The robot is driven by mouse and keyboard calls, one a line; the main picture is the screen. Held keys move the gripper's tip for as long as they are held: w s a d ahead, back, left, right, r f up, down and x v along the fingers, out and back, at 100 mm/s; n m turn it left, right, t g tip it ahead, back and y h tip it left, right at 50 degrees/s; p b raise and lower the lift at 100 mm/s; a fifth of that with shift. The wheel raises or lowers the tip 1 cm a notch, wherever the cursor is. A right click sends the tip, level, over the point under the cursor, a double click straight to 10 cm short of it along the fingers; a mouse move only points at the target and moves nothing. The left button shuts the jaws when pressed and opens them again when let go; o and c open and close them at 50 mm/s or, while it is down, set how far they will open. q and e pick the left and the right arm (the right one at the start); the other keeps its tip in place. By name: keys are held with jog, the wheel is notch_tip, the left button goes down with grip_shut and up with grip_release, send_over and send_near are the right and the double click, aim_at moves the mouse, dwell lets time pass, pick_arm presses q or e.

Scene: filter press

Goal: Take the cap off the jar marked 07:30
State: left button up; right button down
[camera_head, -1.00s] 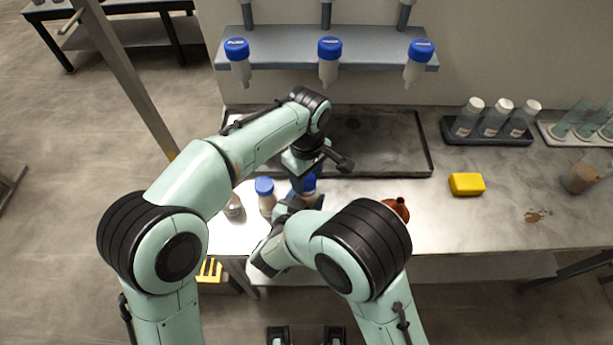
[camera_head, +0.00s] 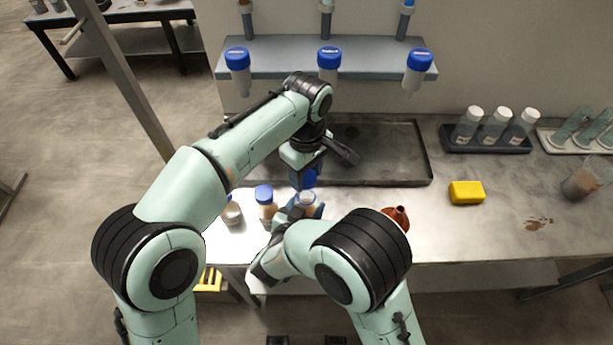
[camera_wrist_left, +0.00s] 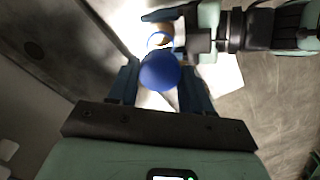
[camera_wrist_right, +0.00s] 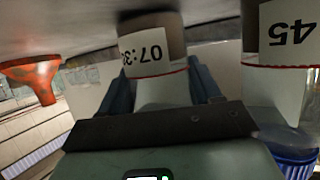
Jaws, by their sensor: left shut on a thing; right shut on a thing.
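The jar marked 07:30 (camera_wrist_right: 158,75) stands on the bench, its label partly showing "07:3". My right gripper (camera_wrist_right: 160,90) is shut on its body; in the head view the jar (camera_head: 306,200) sits at that gripper (camera_head: 298,210). Its blue cap (camera_head: 309,179) is held by my left gripper (camera_head: 305,178), just above the jar and apart from it. In the left wrist view the cap (camera_wrist_left: 160,71) is between the fingers (camera_wrist_left: 158,78), and the jar's pale open mouth (camera_wrist_left: 159,41) shows beyond it.
A blue-capped jar (camera_head: 265,200) stands close left, with an uncapped-looking container (camera_head: 232,212) beyond it. An orange funnel (camera_head: 396,217) is to the right. A yellow block (camera_head: 466,192) and a tube rack (camera_head: 488,143) are farther right. A dark tray (camera_head: 385,165) lies behind.

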jog(key=shift+c, duration=0.7)
grip_release()
